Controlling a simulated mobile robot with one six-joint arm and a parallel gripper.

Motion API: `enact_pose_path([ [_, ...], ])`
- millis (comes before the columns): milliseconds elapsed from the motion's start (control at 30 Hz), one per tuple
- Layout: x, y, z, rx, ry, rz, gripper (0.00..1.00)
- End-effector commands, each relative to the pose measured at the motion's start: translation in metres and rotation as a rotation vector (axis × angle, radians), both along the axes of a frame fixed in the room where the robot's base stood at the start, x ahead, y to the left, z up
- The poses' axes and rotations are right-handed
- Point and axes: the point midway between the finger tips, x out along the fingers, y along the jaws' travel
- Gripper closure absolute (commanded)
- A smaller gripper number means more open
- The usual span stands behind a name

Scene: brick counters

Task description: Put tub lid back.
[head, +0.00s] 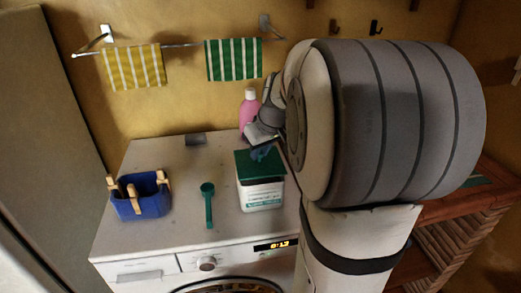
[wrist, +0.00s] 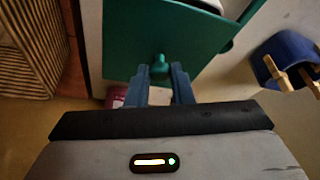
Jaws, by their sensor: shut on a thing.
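The tub (head: 262,197) is white with a printed label and stands on the washing machine. Its dark green lid (head: 259,164) is over the top of the tub in the head view. In the wrist view, the blue fingers (wrist: 161,78) are on either side of the small green knob of the lid (wrist: 185,40).
A green scoop (head: 208,203) lies left of the tub. A blue basket with clothespins (head: 140,207) stands further left. A pink bottle (head: 249,103) stands behind, close to my arm.

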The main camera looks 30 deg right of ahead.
Motion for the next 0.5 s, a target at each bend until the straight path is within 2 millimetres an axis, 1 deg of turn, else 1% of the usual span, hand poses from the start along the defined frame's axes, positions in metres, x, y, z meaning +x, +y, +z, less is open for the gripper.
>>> enact_pose_path([
  [333,0.000,0.000,-0.012,0.000,0.000,0.001,1.00],
  [467,0.000,0.001,-0.011,0.000,0.000,0.001,1.00],
  [500,0.000,0.001,-0.012,0.001,0.000,0.001,0.77],
])
